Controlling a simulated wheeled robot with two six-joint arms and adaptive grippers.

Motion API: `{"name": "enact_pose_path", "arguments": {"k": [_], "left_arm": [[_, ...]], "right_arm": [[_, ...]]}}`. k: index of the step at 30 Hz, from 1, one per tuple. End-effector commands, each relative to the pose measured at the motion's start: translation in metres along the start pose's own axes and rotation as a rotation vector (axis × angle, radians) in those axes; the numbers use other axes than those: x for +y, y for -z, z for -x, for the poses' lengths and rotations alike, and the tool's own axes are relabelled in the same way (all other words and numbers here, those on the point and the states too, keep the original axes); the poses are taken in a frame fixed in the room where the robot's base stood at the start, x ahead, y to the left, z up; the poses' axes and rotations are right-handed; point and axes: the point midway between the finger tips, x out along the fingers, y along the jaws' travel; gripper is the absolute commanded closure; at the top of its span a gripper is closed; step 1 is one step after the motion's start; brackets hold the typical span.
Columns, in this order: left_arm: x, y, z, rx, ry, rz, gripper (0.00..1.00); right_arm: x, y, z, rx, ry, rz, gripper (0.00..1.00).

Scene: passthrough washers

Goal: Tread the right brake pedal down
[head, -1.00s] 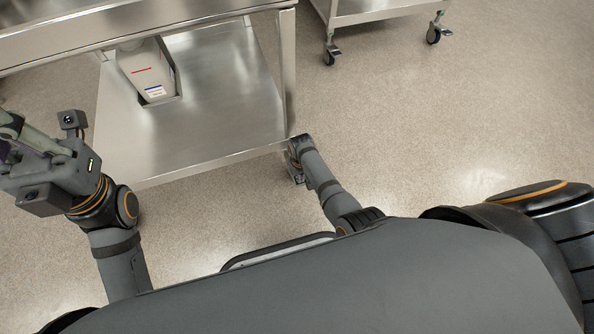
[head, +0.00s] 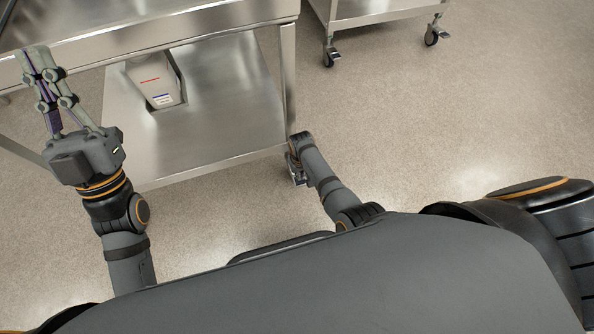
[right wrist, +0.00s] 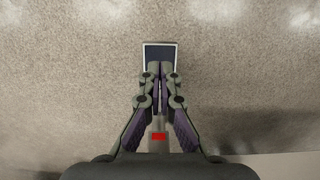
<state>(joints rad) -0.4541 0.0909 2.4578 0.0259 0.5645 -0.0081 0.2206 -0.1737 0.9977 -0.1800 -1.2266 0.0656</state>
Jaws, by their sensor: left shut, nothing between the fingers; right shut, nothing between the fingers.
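In the right wrist view, the brake pedal (right wrist: 160,47) is a dark rectangular plate with a pale rim, low over the floor. My right gripper (right wrist: 160,68) is shut and empty, its fingertips overlapping the near part of the pedal; I cannot tell whether they touch it or how far down it is. A pale bar with a red mark (right wrist: 158,136) shows between the fingers. In the head view, my right arm reaches down beside the steel table's near right leg and hides most of what is there. My left gripper (head: 35,50) is shut, empty and raised before the table's left side.
The steel table (head: 180,33) has a lower shelf (head: 225,100) holding a pale container (head: 152,78). Another steel cart (head: 385,10) on casters (head: 431,38) stands at the back. The speckled floor (head: 440,120) to the right is open.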

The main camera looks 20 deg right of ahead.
Motion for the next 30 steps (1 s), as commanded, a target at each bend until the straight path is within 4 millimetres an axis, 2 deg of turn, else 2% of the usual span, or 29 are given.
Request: {"name": "enact_pose_path", "arguments": {"k": [14, 30], "left_arm": [[-0.002, -0.066, 0.022, -0.306, 0.014, 0.020, 1.00], [0.000, -0.132, 0.071, -0.650, 0.022, 0.045, 1.00]], "right_arm": [[0.000, 0.000, 0.009, 0.000, 0.000, 0.000, 1.00], [0.000, 0.000, 0.017, 0.000, 0.000, 0.000, 1.00]]}}
